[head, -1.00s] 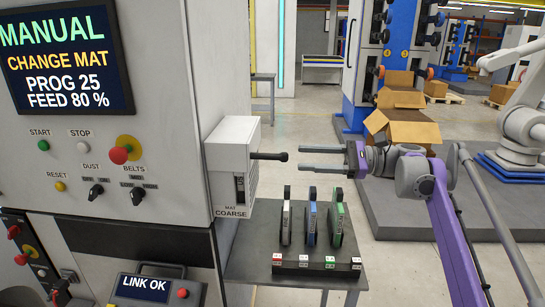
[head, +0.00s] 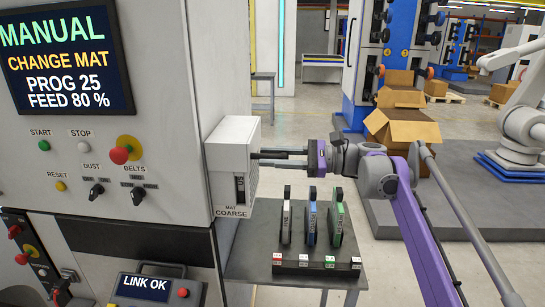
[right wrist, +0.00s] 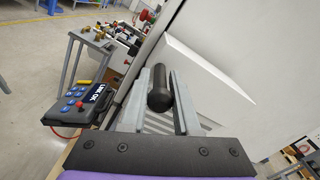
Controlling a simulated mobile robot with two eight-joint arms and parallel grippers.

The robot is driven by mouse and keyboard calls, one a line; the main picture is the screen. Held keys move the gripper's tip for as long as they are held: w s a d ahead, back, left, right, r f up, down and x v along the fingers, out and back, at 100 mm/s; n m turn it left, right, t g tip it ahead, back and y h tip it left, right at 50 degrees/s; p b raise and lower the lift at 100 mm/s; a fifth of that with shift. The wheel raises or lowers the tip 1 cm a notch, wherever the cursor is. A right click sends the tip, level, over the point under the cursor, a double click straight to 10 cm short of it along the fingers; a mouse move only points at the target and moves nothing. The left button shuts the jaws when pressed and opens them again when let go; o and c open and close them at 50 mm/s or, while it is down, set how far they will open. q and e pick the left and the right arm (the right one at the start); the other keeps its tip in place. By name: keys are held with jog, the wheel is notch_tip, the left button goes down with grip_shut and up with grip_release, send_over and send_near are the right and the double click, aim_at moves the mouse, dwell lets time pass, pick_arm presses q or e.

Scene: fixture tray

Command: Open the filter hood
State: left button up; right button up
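The filter hood (head: 228,150) is the white box on the machine's right side, with a "MAT COARSE" label below it; it looks closed. Its dark bar handle (head: 270,154) sticks out to the right. My right gripper (head: 283,158) comes from the right, with its fingers along the handle. In the right wrist view the round black handle end (right wrist: 160,98) lies between the two grey fingers (right wrist: 163,85). The fingers look open around it; any contact is hard to judge. The hood's pale side (right wrist: 205,75) shows beyond. My left gripper is not in view.
A grey table (head: 255,245) below the hood holds a rack (head: 315,264) with several upright mats. The control panel screen (head: 70,60) is at the left. A pendant reading "LINK OK" (head: 147,287) sits low in front. Cardboard boxes (head: 402,132) stand behind my right arm.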

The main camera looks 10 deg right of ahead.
grip_shut()
dwell(1.1)
